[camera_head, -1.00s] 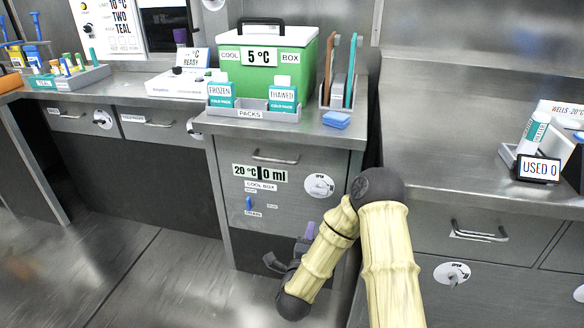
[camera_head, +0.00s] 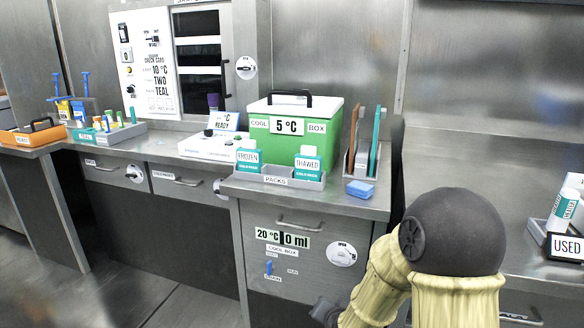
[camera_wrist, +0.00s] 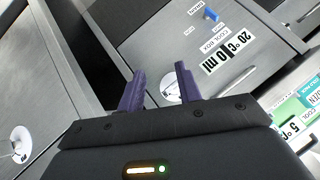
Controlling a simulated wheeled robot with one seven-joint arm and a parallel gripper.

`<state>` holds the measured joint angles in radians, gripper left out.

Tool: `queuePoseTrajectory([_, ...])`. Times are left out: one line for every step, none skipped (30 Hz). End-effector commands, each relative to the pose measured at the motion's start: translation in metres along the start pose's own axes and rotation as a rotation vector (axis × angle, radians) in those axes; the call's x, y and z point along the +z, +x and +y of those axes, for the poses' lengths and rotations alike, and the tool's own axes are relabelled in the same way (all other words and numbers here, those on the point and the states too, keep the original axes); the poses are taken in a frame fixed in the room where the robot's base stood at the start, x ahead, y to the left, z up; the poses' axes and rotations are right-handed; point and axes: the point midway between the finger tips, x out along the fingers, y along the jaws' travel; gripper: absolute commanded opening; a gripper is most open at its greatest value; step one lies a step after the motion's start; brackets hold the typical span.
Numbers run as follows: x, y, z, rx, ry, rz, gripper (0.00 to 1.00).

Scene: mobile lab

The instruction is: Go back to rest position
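My arm, with yellow links and a dark elbow joint, is folded low at the right of the head view. My gripper (camera_wrist: 160,90) shows in the wrist view with its two purple fingers apart and nothing between them. It points toward the cabinet front (camera_wrist: 245,95), which carries the "20 °C" and "0 ml" label and a small blue tap. In the head view the gripper fingers are hidden below the frame edge and behind my arm; the same cabinet (camera_head: 315,290) stands just left of the arm.
On the counter stand a green cool box (camera_head: 290,128), a rack of cold packs (camera_head: 283,176), a blue sponge (camera_head: 360,189) and a white device (camera_head: 212,147). A "USED" holder (camera_head: 566,246) is at right.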

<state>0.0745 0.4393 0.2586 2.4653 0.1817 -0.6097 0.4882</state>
Motion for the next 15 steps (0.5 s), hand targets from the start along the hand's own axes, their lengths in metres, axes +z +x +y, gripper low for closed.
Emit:
queuePoseTrajectory([-0.002,-0.013,0.003,0.024,-0.053,-0.032,0.35])
queuePoseTrajectory([-0.001,-0.020,0.006,0.041,-0.086,-0.058,0.35])
queuePoseTrajectory([0.001,-0.029,0.010,0.063,-0.130,-0.092,0.35])
queuePoseTrajectory([0.002,-0.036,0.014,0.080,-0.161,-0.118,0.35])
queuePoseTrajectory([0.004,-0.044,0.017,0.095,-0.194,-0.144,0.35])
queuePoseTrajectory([0.005,-0.055,0.022,0.116,-0.235,-0.180,0.35])
queuePoseTrajectory([0.007,-0.063,0.027,0.131,-0.265,-0.207,0.35])
queuePoseTrajectory([0.008,-0.071,0.031,0.145,-0.294,-0.234,0.35])
queuePoseTrajectory([0.010,-0.082,0.036,0.163,-0.331,-0.269,0.35])
queuePoseTrajectory([0.011,-0.090,0.040,0.176,-0.355,-0.295,0.35])
queuePoseTrajectory([0.013,-0.097,0.044,0.188,-0.379,-0.321,0.35])
queuePoseTrajectory([0.015,-0.107,0.048,0.201,-0.410,-0.354,0.35])
queuePoseTrajectory([0.016,-0.115,0.052,0.211,-0.429,-0.377,0.35])
queuePoseTrajectory([0.018,-0.122,0.055,0.220,-0.447,-0.399,0.35])
queuePoseTrajectory([0.019,-0.131,0.059,0.230,-0.472,-0.428,0.35])
